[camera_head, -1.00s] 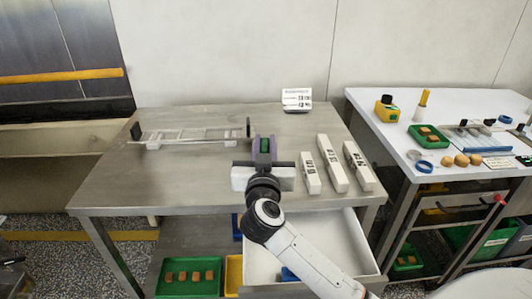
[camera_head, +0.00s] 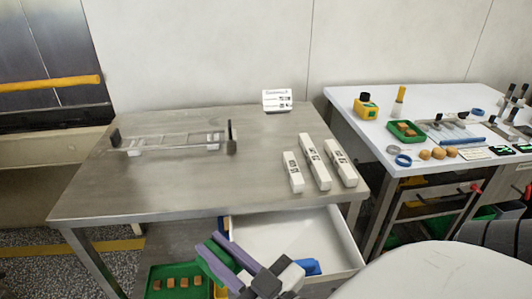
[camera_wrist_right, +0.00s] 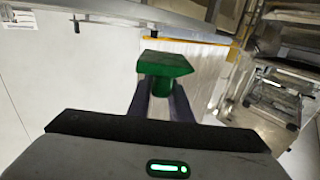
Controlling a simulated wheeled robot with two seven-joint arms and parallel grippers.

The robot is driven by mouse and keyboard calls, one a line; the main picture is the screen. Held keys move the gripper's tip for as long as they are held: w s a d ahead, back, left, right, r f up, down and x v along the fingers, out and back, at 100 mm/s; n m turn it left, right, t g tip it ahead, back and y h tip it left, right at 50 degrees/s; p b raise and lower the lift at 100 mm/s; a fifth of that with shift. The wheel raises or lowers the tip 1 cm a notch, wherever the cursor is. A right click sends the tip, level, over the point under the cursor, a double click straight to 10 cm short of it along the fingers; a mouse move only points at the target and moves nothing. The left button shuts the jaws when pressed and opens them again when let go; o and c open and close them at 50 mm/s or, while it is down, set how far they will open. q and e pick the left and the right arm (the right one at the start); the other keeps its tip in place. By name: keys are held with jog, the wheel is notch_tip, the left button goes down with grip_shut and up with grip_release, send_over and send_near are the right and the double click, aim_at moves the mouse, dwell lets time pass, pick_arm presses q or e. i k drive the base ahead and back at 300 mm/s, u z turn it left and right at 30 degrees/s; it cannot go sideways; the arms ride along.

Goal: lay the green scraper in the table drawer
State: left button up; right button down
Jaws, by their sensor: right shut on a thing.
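The green scraper (camera_wrist_right: 165,65) is held between the purple fingers of my right gripper (camera_head: 228,258), which is shut on it. In the head view only a green strip of the scraper (camera_head: 213,264) shows between the fingers. The table drawer (camera_head: 280,236) is pulled open below the table's front edge, with a white inside. My right gripper is at the drawer's left side in the head view; its height relative to the drawer rim I cannot tell. A blue thing (camera_head: 308,267) shows in the drawer, partly hidden by the gripper. My left gripper is not in view.
The steel table (camera_head: 130,187) bears a metal rack (camera_head: 175,142), several white labelled bars (camera_head: 315,163) and a sign (camera_head: 277,100). A green tray (camera_head: 158,271) with brown pieces is below, left of the drawer. A white side table (camera_head: 350,115) stands at the right.

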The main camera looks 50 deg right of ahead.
aim_at(292, 250)
jog(key=u, duration=2.4)
jog(key=k, duration=2.8)
jog(key=z, duration=1.3)
jog(key=i, duration=0.5)
